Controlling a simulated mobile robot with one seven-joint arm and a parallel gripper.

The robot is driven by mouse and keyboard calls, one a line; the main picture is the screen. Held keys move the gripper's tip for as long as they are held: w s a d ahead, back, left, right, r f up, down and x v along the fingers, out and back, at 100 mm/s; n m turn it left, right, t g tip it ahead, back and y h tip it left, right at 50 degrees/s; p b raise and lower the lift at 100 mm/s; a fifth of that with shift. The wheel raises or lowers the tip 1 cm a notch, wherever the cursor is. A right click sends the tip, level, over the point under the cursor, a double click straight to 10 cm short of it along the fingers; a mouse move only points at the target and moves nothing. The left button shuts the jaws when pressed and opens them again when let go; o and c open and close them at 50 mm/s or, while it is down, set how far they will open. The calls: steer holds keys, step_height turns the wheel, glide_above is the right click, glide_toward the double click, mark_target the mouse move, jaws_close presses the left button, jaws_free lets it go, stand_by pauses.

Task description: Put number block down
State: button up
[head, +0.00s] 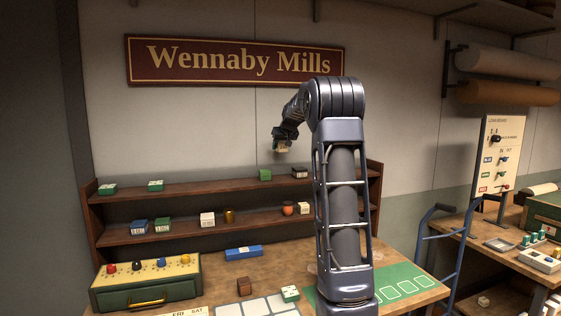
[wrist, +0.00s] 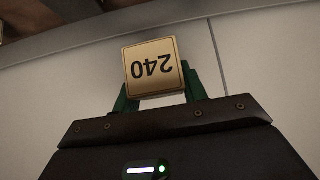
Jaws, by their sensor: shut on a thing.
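The number block (wrist: 153,67) is a small tan cube marked 240, upside down in the wrist view. My gripper (wrist: 154,95) is shut on it, with green fingers at its two sides. In the head view the block (head: 283,146) hangs from my gripper (head: 282,141) high in front of the wall, above the wooden shelf (head: 180,191). Nothing touches the block from below.
The shelf holds several small boxes, a gold cylinder (head: 229,216) and an orange ball (head: 288,209). The table below bears a green drawer box (head: 150,295), a blue block (head: 243,252), a brown cube (head: 244,286) and a green mat (head: 425,283). A blue hand truck (head: 455,250) stands right.

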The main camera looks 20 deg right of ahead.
step_height(320, 180, up, 12)
steer(key=s+d+f+n+g+y, duration=0.1)
steer(key=s+d+f+n+y, duration=0.15)
steer(key=s+d, duration=0.4)
steer(key=s+d+f+n+g+y, duration=0.1)
steer(key=s+d+n+y, duration=0.2)
steer(key=d, duration=0.6)
steer(key=s+d+r+n+g+y, duration=0.35)
steer(key=s+d+n, duration=0.45)
steer(key=s+d, duration=0.45)
steer(key=shift+m+h, duration=0.25)
steer(key=shift+h, duration=0.25)
steer(key=f, duration=4.1)
steer(key=a+f, duration=0.1)
steer(key=f, duration=1.9)
steer(key=shift+s+f, duration=0.35)
steer(key=shift+s, duration=0.05)
steer(key=shift+f, duration=0.1)
steer(key=o, duration=1)
steer(key=shift+o, duration=0.2)
steer(key=v, duration=1.2)
